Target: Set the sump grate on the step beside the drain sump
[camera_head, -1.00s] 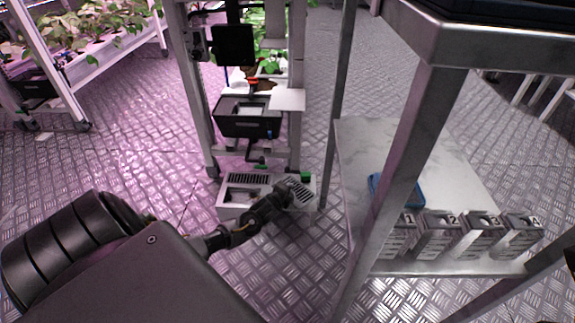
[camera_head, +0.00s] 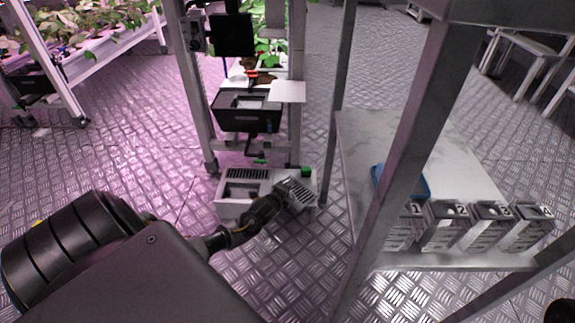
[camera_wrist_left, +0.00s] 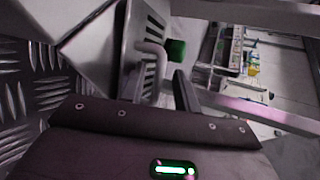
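The sump grate (camera_head: 297,192) is a pale slatted plate at the right end of the white sump unit on the floor. It seems to rest on the step beside the opening; its contact is partly hidden. The drain sump (camera_head: 242,190) is the dark opening to its left. My left gripper (camera_head: 278,198) is at the grate's near left edge. In the left wrist view, the slotted grate (camera_wrist_left: 133,45) carries a pale loop handle (camera_wrist_left: 155,52). The left fingers (camera_wrist_left: 158,88) stand apart with the handle between them, with gaps visible. My right gripper is not in view.
A green knob (camera_head: 306,172) stands just behind the grate.

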